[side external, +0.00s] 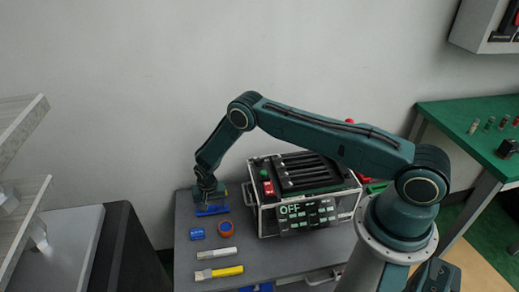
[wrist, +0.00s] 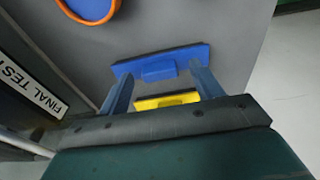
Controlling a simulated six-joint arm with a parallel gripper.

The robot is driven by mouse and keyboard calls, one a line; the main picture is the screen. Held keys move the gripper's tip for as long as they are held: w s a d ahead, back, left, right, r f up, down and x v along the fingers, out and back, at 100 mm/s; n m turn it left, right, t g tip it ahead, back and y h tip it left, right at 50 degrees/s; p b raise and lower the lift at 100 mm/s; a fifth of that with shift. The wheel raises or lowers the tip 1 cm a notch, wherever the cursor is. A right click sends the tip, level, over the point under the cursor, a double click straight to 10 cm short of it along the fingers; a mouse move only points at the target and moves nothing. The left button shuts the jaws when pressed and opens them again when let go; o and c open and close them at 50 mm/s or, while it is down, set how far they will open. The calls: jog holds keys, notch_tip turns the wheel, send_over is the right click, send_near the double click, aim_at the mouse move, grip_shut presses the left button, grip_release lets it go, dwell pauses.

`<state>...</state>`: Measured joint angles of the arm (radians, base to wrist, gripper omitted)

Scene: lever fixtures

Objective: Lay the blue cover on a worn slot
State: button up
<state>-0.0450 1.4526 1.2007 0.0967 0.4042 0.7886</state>
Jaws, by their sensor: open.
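The blue cover (wrist: 160,60) is a flat bar with a raised grip block, lying on the grey table; it also shows in the side external view (side external: 212,211). My gripper (wrist: 161,74) is open, its fingers spread on either side of the grip block, close to the cover. In the side external view my gripper (side external: 207,198) is low over the cover. I cannot tell whether the fingers touch it. A lever box (side external: 298,175) with several dark slots on top stands to the right. Which slot is worn is too small to tell.
A yellow cover (wrist: 166,99) lies just beyond the blue one, between my fingers in the wrist view. An orange-rimmed blue roll (side external: 225,229), a small blue piece (side external: 197,233) and a yellow-handled tool (side external: 220,272) lie nearer. The box front has an OFF display (side external: 307,213).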

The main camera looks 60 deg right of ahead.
aim_at(215, 205)
dwell(0.3)
jog(key=c, duration=1)
jog(key=shift+r, duration=0.1)
jog(key=shift+c, duration=0.2)
notch_tip(215, 205, up, 20)
dwell(0.7)
jog(key=s+d+r, duration=0.3)
jog(key=s+d, duration=0.7)
jog(key=s, duration=0.3)
jog(key=s+d+r, duration=0.4)
jog(key=s+d, duration=0.6)
jog(key=s, duration=0.4)
jog(key=shift+s, duration=0.25)
